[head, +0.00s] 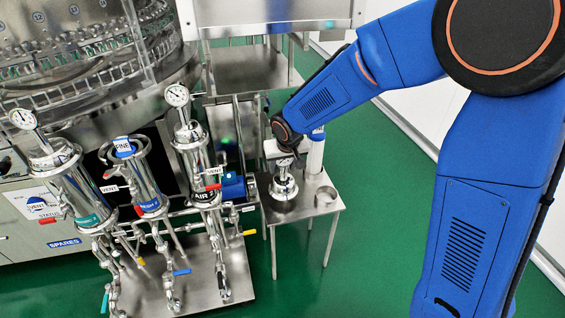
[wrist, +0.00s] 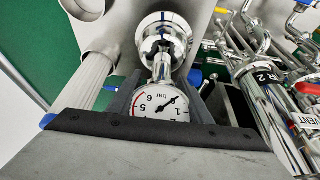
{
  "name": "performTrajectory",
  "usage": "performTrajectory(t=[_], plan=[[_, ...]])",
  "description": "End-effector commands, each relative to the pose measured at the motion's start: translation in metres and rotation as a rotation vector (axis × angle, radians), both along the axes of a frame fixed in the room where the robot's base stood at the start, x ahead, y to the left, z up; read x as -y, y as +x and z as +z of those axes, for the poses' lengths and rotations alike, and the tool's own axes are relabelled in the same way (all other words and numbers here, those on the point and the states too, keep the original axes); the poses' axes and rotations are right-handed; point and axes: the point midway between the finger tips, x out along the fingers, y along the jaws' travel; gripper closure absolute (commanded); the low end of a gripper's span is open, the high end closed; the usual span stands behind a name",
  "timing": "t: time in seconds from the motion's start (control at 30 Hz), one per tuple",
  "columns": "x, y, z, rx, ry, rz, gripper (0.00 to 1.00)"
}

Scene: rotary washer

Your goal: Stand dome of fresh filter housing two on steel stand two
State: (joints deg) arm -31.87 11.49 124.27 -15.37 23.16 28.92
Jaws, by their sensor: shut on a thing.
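My gripper (head: 284,152) is over the small steel table. It is shut on the narrow neck of a polished dome (head: 284,184), just below its pressure gauge. In the wrist view my gripper (wrist: 165,78) has a dark finger on each side of the neck. The white gauge dial (wrist: 163,106) faces the camera, and the flared dome (wrist: 164,40) lies beyond it. The dome looks upright, low over the table top. I cannot tell whether it rests on a stand or hangs just above. A short open steel ring (head: 326,196) stands to its right, perhaps a stand.
A pale cylinder (head: 316,155) stands on the steel table (head: 310,210) behind the dome. Green floor is clear at the right.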

Motion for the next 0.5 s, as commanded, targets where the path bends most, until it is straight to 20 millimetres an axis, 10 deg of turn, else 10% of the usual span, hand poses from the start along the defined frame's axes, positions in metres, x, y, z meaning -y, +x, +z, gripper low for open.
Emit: performTrajectory(t=[0.5], plan=[[0.000,0.000,-0.035,0.001,0.001,0.000,1.00]])
